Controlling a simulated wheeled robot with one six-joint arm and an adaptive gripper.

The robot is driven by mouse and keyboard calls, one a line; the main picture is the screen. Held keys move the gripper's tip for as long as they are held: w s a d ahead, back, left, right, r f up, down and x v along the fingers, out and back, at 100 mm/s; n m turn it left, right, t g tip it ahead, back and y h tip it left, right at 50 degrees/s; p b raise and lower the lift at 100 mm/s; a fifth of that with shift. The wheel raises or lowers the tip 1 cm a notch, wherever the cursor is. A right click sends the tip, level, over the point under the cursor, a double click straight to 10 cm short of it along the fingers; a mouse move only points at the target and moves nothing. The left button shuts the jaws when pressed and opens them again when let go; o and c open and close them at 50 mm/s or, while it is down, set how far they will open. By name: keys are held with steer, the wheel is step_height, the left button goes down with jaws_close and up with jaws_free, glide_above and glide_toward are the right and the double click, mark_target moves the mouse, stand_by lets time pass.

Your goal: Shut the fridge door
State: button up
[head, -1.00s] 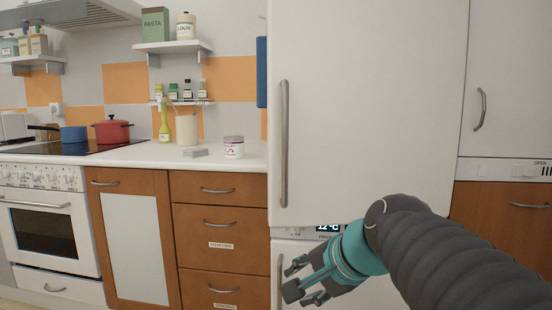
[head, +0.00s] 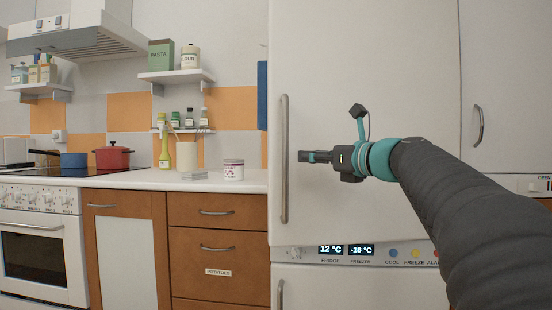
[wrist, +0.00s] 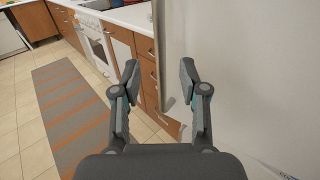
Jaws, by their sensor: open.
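The fridge door (head: 375,80) is the large white upper door in the head view, with a long vertical grey handle (head: 284,160) near its left edge. No clear gap shows along that edge, so I cannot tell whether it is fully shut. My gripper (head: 302,156) is in front of the door, just right of the handle, its fingers pointing left. In the wrist view my gripper (wrist: 158,70) is open with nothing held. The handle (wrist: 159,50) shows beyond and between the fingertips, and the door face (wrist: 255,70) fills the right side.
Below the door are a display panel (head: 345,250) and a white freezer door (head: 345,285). Wooden drawers (head: 217,240), a counter and an oven (head: 40,260) stand left. A striped rug (wrist: 75,110) lies on the tiled floor, which is otherwise clear.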

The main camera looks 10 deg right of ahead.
steer(key=x, duration=1)
steer(key=shift+w+f, duration=0.1)
steer(key=shift+w, duration=0.05)
jaws_close()
